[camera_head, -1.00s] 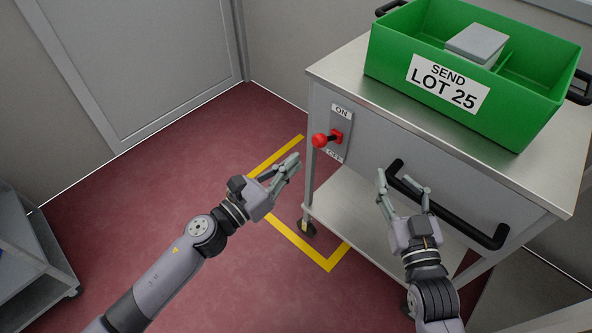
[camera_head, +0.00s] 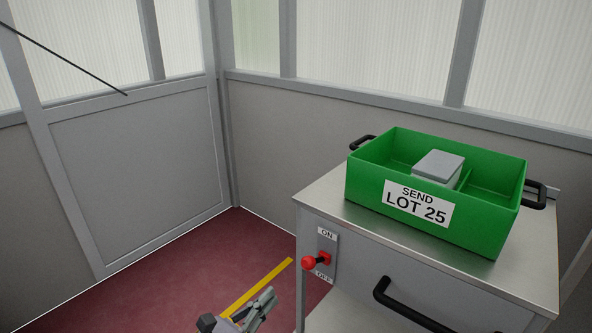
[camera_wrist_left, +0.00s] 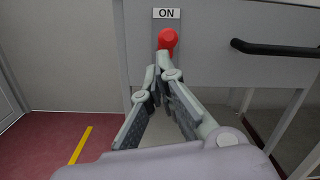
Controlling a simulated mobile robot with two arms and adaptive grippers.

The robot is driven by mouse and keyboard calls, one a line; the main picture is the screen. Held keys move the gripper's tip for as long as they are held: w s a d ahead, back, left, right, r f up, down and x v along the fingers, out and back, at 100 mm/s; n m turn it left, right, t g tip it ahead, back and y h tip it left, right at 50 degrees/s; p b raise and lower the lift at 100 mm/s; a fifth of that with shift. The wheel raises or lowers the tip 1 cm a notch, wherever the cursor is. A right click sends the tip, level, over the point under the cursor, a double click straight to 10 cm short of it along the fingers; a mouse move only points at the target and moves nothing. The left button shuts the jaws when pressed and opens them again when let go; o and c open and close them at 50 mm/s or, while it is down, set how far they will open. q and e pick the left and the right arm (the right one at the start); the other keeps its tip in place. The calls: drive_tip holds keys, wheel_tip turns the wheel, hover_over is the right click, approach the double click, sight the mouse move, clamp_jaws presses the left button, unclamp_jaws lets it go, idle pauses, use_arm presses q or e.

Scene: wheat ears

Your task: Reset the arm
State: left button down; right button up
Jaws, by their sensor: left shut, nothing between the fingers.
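My left gripper (camera_head: 268,296) shows at the bottom of the head view, left of the cart and below the switch. Its fingers are shut and empty; they also show in the left wrist view (camera_wrist_left: 160,72). The switch's red knob (camera_head: 308,263) sticks out from the cart's front between the ON and OFF labels. In the left wrist view the knob (camera_wrist_left: 167,40) lies just beyond the fingertips in the picture; the head view shows a gap between them. My right gripper is out of view.
The metal cart (camera_head: 318,205) carries a green bin (camera_head: 470,226) marked SEND LOT 25, with a grey box (camera_head: 438,167) inside. A black handle (camera_head: 408,308) crosses the cart's front. Red floor (camera_head: 190,270) with a yellow line (camera_head: 262,281) lies open to the left.

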use_arm(q)
drive_tip(key=s+a+f+n+g+y, duration=0.1)
drive_tip(key=a+f+n+y, duration=0.45)
drive_tip(key=f+n, duration=0.4)
drive_tip(key=s+a+f+n+g+y, duration=0.1)
drive_tip(key=a+f+n+y, duration=0.45)
drive_tip(key=f+n, duration=0.45)
drive_tip(key=s+a+f+n+g+y, duration=0.1)
drive_tip(key=s+a+f+n+g, duration=0.15)
drive_tip(key=s+f+n, duration=0.35)
drive_tip(key=s+a+f+n+g, duration=0.1)
drive_tip(key=s+f+n+g, duration=0.2)
drive_tip(key=s+f+n, duration=0.3)
drive_tip(key=s+d+f+n+g, duration=0.1)
drive_tip(key=s+f+n+g, duration=0.3)
drive_tip(key=s, duration=0.3)
drive_tip(key=s+d+f+n+g, duration=0.25)
drive_tip(key=s+f, duration=0.25)
drive_tip(key=s, duration=0.3)
drive_tip(key=s+a+p, duration=0.4)
drive_tip(key=s+p, duration=1.1)
drive_tip(key=p, duration=0.1)
drive_tip(key=shift+s+h, duration=0.25)
drive_tip(key=shift+h, duration=0.05)
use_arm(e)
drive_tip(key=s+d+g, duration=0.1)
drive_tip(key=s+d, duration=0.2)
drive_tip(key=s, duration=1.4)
use_arm(q)
drive_tip(key=shift+r, duration=0.1)
